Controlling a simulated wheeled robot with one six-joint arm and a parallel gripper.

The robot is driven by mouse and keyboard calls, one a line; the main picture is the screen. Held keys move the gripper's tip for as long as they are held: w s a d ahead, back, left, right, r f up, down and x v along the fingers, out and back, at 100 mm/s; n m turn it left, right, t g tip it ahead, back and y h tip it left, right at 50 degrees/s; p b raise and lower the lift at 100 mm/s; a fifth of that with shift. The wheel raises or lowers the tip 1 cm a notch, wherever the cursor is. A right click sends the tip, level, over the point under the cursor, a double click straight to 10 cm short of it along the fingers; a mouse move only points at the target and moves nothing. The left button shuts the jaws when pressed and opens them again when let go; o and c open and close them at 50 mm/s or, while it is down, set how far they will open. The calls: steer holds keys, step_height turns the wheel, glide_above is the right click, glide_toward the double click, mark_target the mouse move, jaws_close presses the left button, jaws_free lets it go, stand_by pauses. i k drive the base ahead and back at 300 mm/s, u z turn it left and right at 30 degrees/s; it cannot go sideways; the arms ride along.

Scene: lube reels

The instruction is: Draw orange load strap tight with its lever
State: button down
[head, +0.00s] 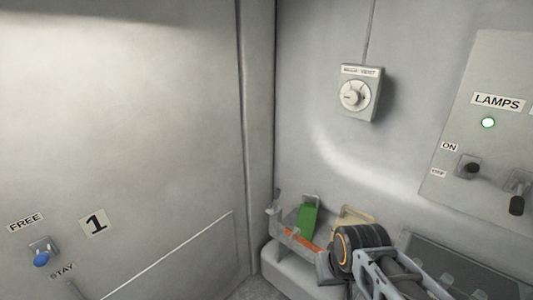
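A short stretch of orange strap (301,242) shows low in the head view, along the front of a grey rack in the corner. A green upright piece (308,219) stands just behind it; I cannot tell whether it is the strap's lever. My arm comes in from the lower right, and its dark round joint covers the right end of the strap. A small grey part at my arm's left end, by the strap, may be my gripper (324,267). Its fingers cannot be made out, nor whether it touches anything.
A beige item (352,216) sits behind my arm. A dial box (359,94) is on the back wall, and a LAMPS panel (484,130) with switches is at right. A blue-knobbed FREE/STAY lever (41,258) is on the left wall. The space above the rack is clear.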

mark_target(278, 191)
steer(key=k, duration=0.55)
steer(key=u, duration=0.8)
steer(key=i, duration=1.45)
steer(key=z, duration=0.7)
